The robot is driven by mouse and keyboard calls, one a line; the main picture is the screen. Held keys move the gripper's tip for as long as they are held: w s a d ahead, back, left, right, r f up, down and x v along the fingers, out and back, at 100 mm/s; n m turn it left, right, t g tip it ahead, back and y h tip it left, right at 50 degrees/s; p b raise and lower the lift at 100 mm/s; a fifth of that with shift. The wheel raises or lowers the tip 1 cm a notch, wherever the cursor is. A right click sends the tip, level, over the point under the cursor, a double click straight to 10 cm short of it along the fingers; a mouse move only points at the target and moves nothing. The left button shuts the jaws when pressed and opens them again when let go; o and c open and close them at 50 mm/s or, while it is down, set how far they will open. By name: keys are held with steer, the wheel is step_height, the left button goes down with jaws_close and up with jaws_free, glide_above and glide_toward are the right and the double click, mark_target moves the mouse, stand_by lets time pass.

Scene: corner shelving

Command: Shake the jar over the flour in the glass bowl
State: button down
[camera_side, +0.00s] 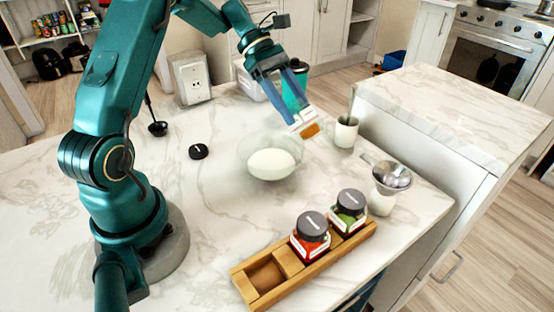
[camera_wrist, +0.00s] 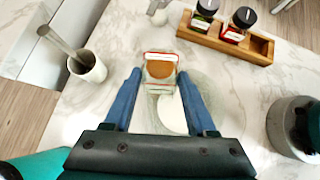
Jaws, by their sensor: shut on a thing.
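My gripper (camera_side: 299,118) is shut on a small glass jar (camera_side: 308,129) with orange-brown contents and a pale label. The jar is tilted, above and a little to the right of the glass bowl (camera_side: 243,150) in the side view. White flour (camera_side: 271,163) lies in the bowl. In the wrist view the jar (camera_wrist: 160,72) sits between my blue fingertips, and part of the flour (camera_wrist: 172,116) shows below it. A black lid (camera_side: 198,151) lies on the counter to the left of the bowl. I cannot tell whether any spice is on the flour.
A wooden rack (camera_side: 262,290) at the front holds two lidded jars, red (camera_side: 311,243) and green (camera_side: 349,212), and an empty slot. A mug (camera_side: 345,133) with a utensil and a metal strainer (camera_side: 391,176) on a white cup stand to the right. The left counter is mostly clear.

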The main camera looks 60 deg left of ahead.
steer(key=shift+a+f+t+h, duration=0.1)
steer(key=shift+f+t+h, duration=0.15)
steer(key=shift+f+h, duration=0.5)
steer(key=shift+a+f+t+h, duration=0.1)
steer(key=shift+f+t+h, duration=0.1)
steer(key=shift+h, duration=0.9)
steer(key=shift+a+f+t+h, duration=0.1)
steer(key=shift+f+t+h, duration=0.15)
steer(key=shift+f+h, duration=0.5)
stand_by(5.4)
